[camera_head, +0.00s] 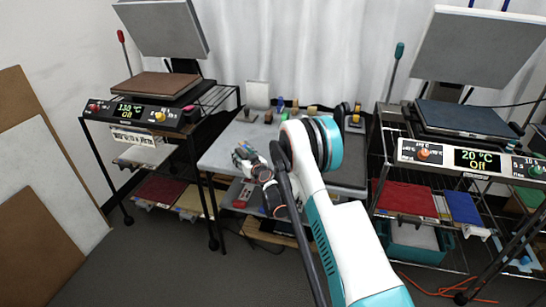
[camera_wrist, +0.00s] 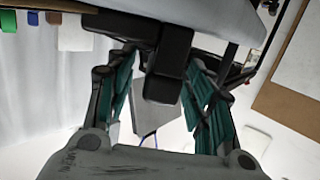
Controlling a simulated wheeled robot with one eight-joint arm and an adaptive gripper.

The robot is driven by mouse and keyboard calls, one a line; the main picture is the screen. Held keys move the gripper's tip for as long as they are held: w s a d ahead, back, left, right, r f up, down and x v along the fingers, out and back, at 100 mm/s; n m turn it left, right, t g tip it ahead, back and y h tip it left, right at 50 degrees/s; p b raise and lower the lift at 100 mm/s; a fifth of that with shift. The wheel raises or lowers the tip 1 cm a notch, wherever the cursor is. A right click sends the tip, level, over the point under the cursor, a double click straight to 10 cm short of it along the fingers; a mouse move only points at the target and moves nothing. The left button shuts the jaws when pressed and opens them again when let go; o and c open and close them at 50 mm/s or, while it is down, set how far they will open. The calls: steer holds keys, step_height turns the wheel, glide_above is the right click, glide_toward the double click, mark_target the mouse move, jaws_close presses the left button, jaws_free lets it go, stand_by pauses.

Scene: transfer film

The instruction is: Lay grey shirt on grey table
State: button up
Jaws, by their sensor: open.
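The grey table (camera_head: 222,150) stands between two carts in the head view, and my arm hides part of its top. My gripper (camera_head: 246,160) is over the left part of the table in that view. In the wrist view my gripper (camera_wrist: 160,95) has its teal-lined fingers apart, and I see no cloth between them. A grey-blue surface (camera_wrist: 228,14) shows along the top of that view. I cannot pick out a grey shirt with certainty. A pale cloth-like item (camera_head: 424,238) lies at a teal crate on the right cart's lower shelf.
A heat press (camera_head: 150,110) reading 130 °C stands on the left cart, and another (camera_head: 470,155) reading 20 °C on the right cart. Red (camera_head: 405,197) and blue (camera_head: 462,208) flat items lie on the right shelf. Several small coloured items line the table's back.

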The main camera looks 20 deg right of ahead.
steer(key=shift+w+a, duration=0.1)
steer(key=shift+w, duration=0.6)
jaws_close()
steer(key=shift+r, duration=0.1)
